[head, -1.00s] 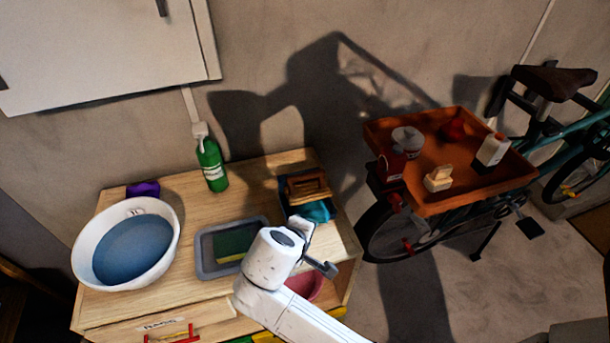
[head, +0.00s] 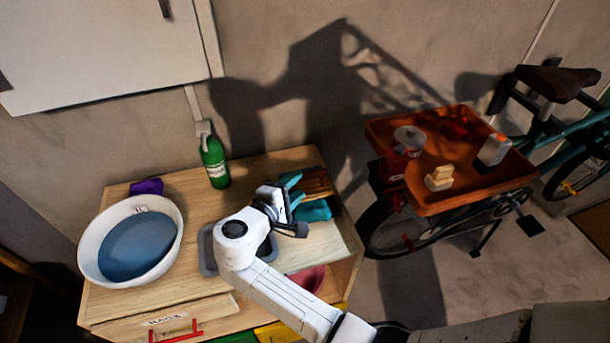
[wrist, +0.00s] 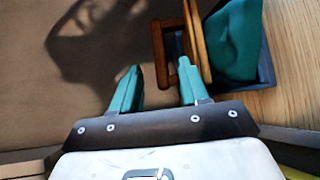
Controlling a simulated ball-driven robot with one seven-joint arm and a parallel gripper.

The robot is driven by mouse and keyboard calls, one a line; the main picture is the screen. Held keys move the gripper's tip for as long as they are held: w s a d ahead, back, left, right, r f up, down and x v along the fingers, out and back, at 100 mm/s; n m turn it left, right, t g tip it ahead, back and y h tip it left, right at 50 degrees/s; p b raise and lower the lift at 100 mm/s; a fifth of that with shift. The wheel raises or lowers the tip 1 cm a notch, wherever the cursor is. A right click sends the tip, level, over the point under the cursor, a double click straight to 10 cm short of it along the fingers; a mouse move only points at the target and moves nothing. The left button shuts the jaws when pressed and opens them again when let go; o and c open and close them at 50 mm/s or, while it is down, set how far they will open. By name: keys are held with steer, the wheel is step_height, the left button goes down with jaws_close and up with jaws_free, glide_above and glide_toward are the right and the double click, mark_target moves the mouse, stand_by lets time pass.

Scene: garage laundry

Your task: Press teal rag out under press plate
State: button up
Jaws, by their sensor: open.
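The teal rag (head: 313,211) lies bunched in a small dark blue tray (wrist: 266,76) at the bench's right end. It also shows in the wrist view (wrist: 237,40). The wooden press plate (head: 318,183) with its frame-like handle (wrist: 160,55) is beside the rag, at the tray's back in the head view. My gripper (head: 293,188) is open, its teal fingers at the press plate. In the wrist view, my gripper's fingers (wrist: 158,78) lie either side of the handle's left bar, with the right finger over the handle's opening. I cannot tell whether they touch.
A white basin of blue water (head: 90,245), a purple cloth (head: 147,187) and a green bottle (head: 214,163) stand on the bench. A grey tray (head: 207,252) is mostly behind my arm. An orange-brown tray (head: 440,205) with several items sits on the bicycle at right.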

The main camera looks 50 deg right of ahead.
mark_target(305, 178)
steer(key=shift+p+x, duration=0.3)
steer(key=shift+x, duration=2.35)
steer(key=shift+c, duration=0.3)
jaws_close()
